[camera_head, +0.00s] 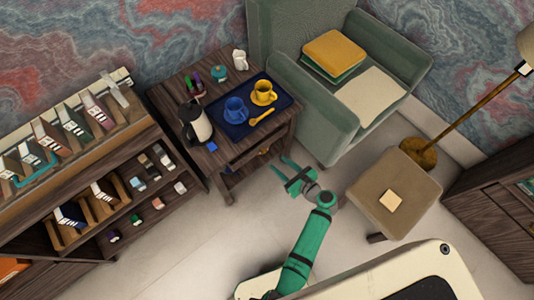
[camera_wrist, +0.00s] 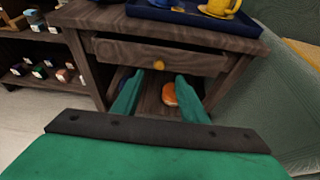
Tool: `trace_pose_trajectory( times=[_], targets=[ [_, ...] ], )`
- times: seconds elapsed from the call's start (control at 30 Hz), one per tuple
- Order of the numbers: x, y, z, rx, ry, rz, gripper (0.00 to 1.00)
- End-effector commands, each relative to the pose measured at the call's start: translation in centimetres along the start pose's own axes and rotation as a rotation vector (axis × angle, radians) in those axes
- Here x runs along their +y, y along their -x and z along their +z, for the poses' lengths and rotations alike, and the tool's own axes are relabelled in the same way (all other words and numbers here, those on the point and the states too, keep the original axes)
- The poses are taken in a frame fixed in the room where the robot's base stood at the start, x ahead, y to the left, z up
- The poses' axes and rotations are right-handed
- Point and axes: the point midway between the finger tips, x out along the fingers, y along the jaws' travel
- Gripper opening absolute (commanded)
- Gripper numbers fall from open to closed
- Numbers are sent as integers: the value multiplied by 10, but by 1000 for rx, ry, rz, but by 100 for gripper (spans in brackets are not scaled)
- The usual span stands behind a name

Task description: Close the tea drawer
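The tea drawer (camera_wrist: 130,54) is in the small dark wooden side table (camera_wrist: 75,14). In the wrist view its front has a round yellow knob (camera_wrist: 159,65), and a gap above the front suggests it stands partly pulled out. In the head view the drawer front (camera_head: 250,160) is on the near side of the table. My gripper (camera_wrist: 160,88) is open and empty, with its two green fingers pointing towards the table below the knob. In the head view my gripper (camera_head: 282,172) is just in front of the table, apart from the drawer.
A blue tray (camera_head: 234,130) with a blue mug, a yellow cup and a spoon is on the table, beside a kettle (camera_head: 196,124). An orange object (camera_wrist: 169,94) lies below the drawer. A green armchair (camera_head: 335,130) and stool (camera_head: 410,170) stand right, shelves (camera_head: 100,215) left.

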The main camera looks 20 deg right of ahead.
Motion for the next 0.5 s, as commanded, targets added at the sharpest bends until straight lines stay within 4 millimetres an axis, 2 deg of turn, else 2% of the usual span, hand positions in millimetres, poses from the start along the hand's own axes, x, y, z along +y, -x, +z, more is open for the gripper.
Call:
trace_pose_trajectory(
  times=[0.5],
  targets=[
    [1,-83,0,1,3,1,40]
  ],
)
